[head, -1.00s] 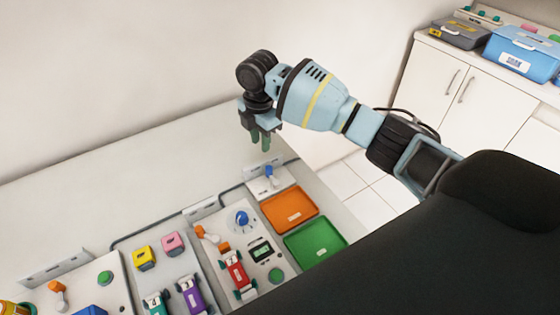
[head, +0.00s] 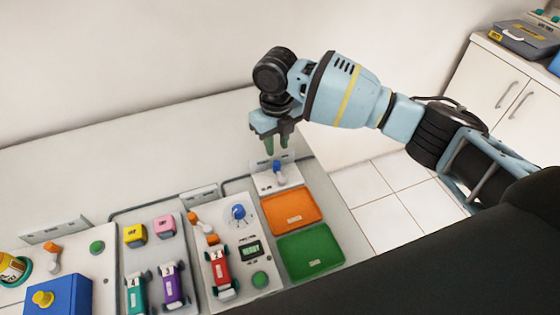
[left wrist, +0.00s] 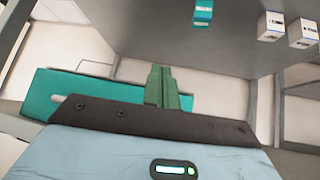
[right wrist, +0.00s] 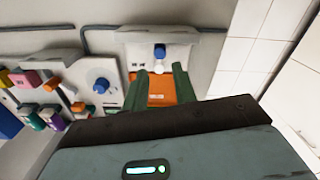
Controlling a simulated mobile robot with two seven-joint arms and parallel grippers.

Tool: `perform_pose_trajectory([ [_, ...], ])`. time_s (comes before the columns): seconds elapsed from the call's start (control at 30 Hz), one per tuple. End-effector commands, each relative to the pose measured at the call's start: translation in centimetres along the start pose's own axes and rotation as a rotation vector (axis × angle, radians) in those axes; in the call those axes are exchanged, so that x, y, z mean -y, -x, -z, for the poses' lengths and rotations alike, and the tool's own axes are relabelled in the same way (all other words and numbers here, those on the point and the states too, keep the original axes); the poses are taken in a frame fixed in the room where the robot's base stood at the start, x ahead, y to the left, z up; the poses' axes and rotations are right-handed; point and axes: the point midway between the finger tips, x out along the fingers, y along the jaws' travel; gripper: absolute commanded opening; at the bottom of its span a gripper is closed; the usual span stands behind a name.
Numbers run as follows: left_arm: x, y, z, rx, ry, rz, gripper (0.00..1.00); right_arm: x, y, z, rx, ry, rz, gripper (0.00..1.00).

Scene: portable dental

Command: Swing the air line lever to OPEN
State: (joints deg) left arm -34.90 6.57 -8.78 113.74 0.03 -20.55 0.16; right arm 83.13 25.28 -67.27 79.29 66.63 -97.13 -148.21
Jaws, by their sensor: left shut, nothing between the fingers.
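A small lever with a blue handle (head: 277,170) stands on a white plate at the back right of the bench, next to a dark line along the bench. It is the likely air line lever; its labels are too small to read. In the right wrist view the blue handle (right wrist: 160,52) is just beyond the fingertips. My right gripper (head: 277,147) is open and empty, pointing down above and slightly behind the lever, with no clear contact. My left gripper (left wrist: 162,82) shows only in its wrist view, shut and empty.
An orange tray (head: 291,208) and a green tray (head: 311,252) lie in front of the lever. A white panel with a blue knob (head: 237,212) is to the left.

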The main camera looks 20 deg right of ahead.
Motion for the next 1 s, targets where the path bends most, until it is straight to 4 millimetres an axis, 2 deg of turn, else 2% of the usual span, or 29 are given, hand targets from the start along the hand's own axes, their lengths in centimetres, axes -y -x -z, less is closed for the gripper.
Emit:
perform_pose_trajectory([
  [0.17, 0.0, 0.0, 0.0, -0.001, 0.0, 0.001, 0.0, 0.0, -1.4, 0.1, -0.004, -0.002, 0.0, 0.28],
  [0.4, 0.0, 0.0, 0.0, 0.0, 0.0, 0.001, 0.0, 0.0, -5.1, 0.1, -0.004, -0.004, 0.0, 0.28],
  [0.6, 0.0, -0.1, -0.1, 0.001, 0.001, 0.001, 0.0, 0.0, -7.2, 0.1, -0.002, -0.004, 0.0, 0.28],
  [1.0, 0.0, -0.1, -0.1, 0.001, 0.001, 0.001, 0.0, 0.0, -7.8, 0.0, 0.0, -0.004, 0.0, 0.26],
])
